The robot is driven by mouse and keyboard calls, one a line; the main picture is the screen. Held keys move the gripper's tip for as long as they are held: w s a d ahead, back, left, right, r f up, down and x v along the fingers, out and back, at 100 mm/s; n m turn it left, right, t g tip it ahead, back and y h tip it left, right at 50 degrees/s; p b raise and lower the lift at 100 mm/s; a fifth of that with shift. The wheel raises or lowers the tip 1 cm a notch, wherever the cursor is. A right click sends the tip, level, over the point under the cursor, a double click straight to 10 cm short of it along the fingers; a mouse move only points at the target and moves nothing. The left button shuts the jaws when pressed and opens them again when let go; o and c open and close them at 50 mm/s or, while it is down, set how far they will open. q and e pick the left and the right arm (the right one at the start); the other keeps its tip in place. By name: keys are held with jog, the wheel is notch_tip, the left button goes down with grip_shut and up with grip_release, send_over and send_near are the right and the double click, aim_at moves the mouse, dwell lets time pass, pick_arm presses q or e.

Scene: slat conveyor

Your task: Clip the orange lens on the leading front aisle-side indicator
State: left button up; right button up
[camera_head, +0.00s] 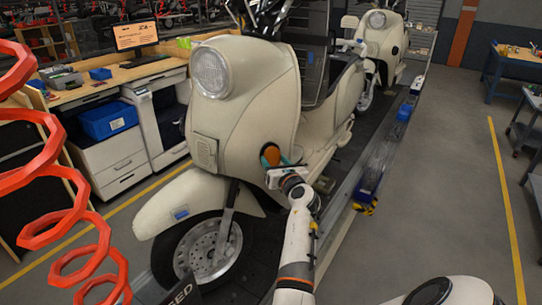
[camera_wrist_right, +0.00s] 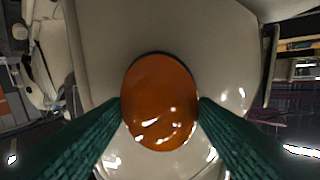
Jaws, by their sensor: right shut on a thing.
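The orange lens (camera_head: 270,154) is at the front fairing of the leading cream scooter (camera_head: 250,115), on the aisle side below the headlight. In the right wrist view the lens (camera_wrist_right: 160,95) is an oval between two dark green fingers. My right gripper (camera_head: 279,161) is shut on it, one finger on each side. A thin dark edge shows around the top of the lens, against the cream panel. The indicator seat is hidden behind the lens, and I cannot tell whether the lens is seated or just in front of it. My left gripper is out of view.
The scooter stands on the dark slat conveyor (camera_head: 335,200) with a metal side rail. A second scooter (camera_head: 381,45) is behind it. A red coiled hose (camera_head: 60,170) hangs at the left, before a workbench (camera_head: 120,75). The aisle floor (camera_head: 440,170) at right is clear.

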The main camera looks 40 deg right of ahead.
jog(key=shift+w+r, duration=0.1)
jog(key=shift+w, duration=0.1)
dwell(0.4)
jog(key=o, duration=1)
jog(key=shift+o, duration=0.2)
jog(key=shift+s+p, duration=0.35)
jog(key=shift+p, duration=0.15)
jog(key=p+v, duration=0.4)
jog(key=v, duration=0.7)
jog(key=shift+p, duration=0.3)
jog(key=shift+s+a, duration=0.1)
